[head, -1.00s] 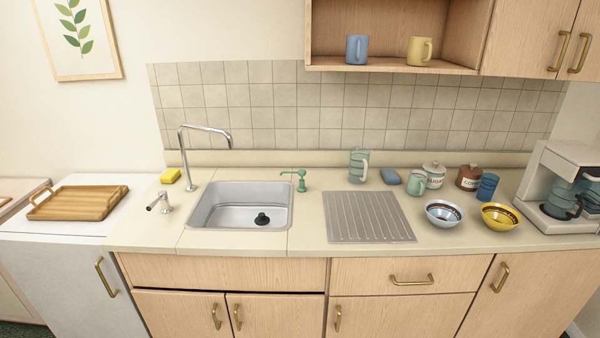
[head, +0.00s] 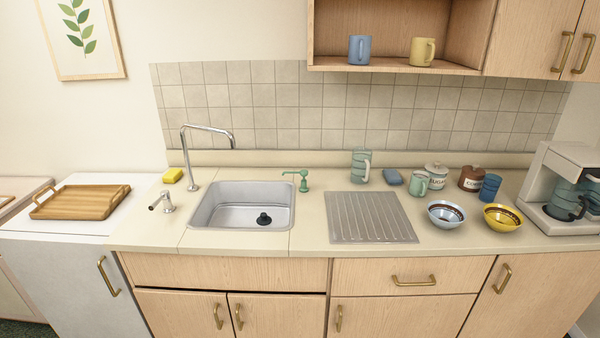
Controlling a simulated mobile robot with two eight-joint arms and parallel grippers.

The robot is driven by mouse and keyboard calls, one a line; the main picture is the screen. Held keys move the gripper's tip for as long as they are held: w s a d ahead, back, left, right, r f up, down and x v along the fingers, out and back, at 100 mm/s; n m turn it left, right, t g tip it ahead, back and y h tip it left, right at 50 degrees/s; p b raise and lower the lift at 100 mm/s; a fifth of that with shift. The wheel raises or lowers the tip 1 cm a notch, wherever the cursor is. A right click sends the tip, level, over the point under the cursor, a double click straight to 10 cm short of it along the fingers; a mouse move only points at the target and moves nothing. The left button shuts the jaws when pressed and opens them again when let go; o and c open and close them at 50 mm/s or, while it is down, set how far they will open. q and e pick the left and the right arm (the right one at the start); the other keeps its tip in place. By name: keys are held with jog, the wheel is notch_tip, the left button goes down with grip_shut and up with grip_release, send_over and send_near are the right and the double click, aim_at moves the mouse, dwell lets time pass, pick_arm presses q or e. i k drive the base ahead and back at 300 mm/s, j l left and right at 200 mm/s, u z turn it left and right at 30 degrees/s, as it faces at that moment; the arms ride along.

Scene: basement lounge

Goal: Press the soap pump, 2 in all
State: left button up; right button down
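A green soap pump (head: 303,181) stands upright on the counter at the back right corner of the sink. Its spout points left toward the basin. A second, chrome fixture (head: 162,203) with a short spout or lever stands on the counter left of the sink; I cannot tell whether it is a tap handle or a dispenser. Neither of my grippers shows in the head view.
The steel sink (head: 213,215) has a tall faucet (head: 189,160); a yellow sponge (head: 173,175) lies beside it. A ridged drainboard (head: 370,218), bowls (head: 445,214), mugs and a coffee maker (head: 560,190) stand right. A wooden tray (head: 80,203) lies left. Counter around the pump is mostly clear.

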aim_at(304, 172)
jog(key=i+l, duration=0.95)
jog(key=l, duration=0.15)
jog(key=u, duration=1.65)
jog(key=l, duration=0.1)
